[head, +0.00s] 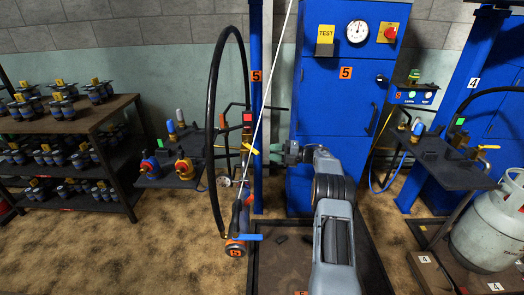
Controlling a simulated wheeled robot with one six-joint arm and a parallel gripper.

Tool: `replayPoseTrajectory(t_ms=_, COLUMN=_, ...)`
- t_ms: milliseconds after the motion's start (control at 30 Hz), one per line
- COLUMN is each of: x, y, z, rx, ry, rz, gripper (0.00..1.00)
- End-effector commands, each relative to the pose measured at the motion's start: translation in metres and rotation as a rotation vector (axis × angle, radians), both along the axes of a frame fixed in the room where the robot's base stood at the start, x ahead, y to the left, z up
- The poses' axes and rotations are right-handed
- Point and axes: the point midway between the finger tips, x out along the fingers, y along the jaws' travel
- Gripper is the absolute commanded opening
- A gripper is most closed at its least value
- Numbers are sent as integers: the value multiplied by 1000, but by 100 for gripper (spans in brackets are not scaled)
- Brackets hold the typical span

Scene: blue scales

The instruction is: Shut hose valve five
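A black hose (213,130) loops down in front of the blue post marked 5 in the head view. At its lower end is an orange fitting (236,250) with a 5 label. A blue lever (248,237) lies roughly level there, pointing right. A small yellow lever (250,149) shows higher up, beside the post. I cannot tell for certain which lever belongs to hose valve five. My gripper (279,153) is right of the post, near the yellow lever and well above the blue one. It appears empty; its fingers are too small to read.
A blue cabinet (340,120) marked 5, with a gauge (357,31), stands behind my arm. A dark shelf (107,112) with several valves is left. A small dark table (170,178) holds coloured fittings. A grey gas cylinder (487,232) stands right. Brown floor is open at lower left.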

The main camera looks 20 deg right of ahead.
Motion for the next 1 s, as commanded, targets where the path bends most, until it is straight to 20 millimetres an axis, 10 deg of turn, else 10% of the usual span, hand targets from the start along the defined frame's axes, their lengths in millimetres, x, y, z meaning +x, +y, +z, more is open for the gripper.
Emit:
replayPoseTrajectory(t_ms=300, x=-21, y=-40, z=0, rx=0, ry=0, rz=1, gripper=36)
replayPoseTrajectory(t_ms=767, x=-26, y=-48, z=0, rx=-1, ry=0, rz=2, gripper=36)
replayPoseTrajectory(t_ms=1000, x=-7, y=-37, z=28, rx=18, ry=1, rz=-98, gripper=14)
